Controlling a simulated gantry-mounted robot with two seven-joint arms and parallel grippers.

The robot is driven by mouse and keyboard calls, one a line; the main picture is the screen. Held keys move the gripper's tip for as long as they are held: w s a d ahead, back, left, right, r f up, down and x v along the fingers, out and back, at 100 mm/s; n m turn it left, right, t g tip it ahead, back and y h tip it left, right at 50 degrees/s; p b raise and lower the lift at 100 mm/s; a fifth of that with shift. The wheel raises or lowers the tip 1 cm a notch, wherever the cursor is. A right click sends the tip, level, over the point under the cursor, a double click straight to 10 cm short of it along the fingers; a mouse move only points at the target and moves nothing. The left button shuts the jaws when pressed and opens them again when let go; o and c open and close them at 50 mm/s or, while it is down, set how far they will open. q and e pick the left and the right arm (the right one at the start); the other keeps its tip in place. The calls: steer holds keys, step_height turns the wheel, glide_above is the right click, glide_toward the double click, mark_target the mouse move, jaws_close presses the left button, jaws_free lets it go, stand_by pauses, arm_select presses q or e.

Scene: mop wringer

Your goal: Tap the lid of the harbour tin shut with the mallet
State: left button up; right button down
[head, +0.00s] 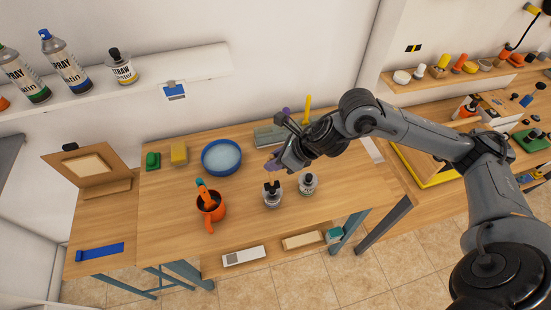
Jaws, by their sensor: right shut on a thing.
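Two small grey labelled containers with dark tops stand near the middle of the workbench: a left one (272,198) and a right one (307,184). Their labels are too small to read, so I cannot tell which is the harbour tin. My right gripper (272,182) points down at the left container, its thin fingers shut on the dark top. I cannot tell whether that container touches the bench. The right container stands just beside it, apart from the fingers. I cannot make out a mallet for certain. My left gripper is not in view.
Behind are a blue bowl (222,171), a yellow sponge (179,153), a green item (152,160) and a grey-green tray (264,138) near an upright yellow handle (307,106).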

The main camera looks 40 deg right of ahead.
steer(key=shift+r+p, duration=1.75)
steer(key=shift+r, duration=0.3)
steer(key=shift+r+p, duration=1.5)
steer(key=shift+r, duration=0.4)
steer(key=shift+w+d, duration=0.1)
